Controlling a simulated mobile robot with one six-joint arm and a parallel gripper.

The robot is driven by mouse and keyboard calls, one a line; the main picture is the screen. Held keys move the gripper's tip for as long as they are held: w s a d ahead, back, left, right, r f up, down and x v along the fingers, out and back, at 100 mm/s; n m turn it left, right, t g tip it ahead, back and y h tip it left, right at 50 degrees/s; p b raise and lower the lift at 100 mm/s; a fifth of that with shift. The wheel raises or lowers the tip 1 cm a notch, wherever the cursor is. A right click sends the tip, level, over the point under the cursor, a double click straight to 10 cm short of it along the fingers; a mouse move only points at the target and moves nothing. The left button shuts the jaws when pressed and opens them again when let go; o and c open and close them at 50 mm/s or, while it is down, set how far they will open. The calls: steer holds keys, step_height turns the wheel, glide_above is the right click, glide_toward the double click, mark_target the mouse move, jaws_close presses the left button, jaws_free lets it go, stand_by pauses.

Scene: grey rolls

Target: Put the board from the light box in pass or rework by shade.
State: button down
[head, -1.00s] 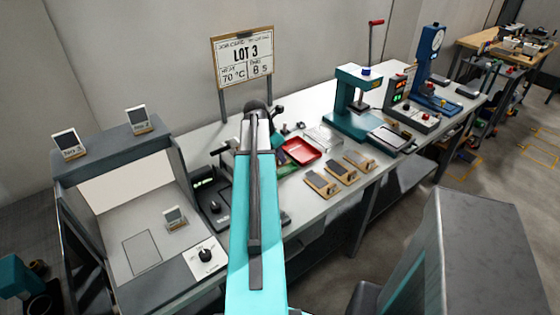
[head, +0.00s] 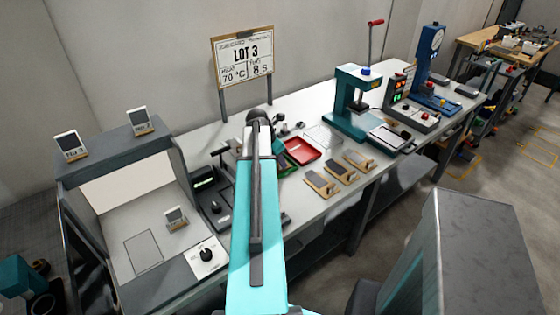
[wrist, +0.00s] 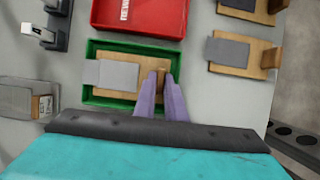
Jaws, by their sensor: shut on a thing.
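My gripper (wrist: 161,80) is shut on the right end of a wooden board (wrist: 130,90) with a plain mid-grey patch on its left part. In the head view my arm hides the gripper and board. The light box (head: 112,154) stands at left.
Several similar boards (head: 340,173) lie right of the trays. A small grey sample on a stand (head: 175,217) is in the light box, beside an empty outlined rectangle. Two more samples (head: 70,146) stand on its top. A teal press (head: 350,105) stands farther right.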

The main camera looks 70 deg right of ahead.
steer(key=shift+f, duration=0.3)
steer(key=c, duration=2.1)
jaws_free()
steer(key=shift+r, duration=0.1)
steer(key=b+v, duration=0.2)
steer(key=v, duration=1)
steer(key=shift+s+a, duration=0.1)
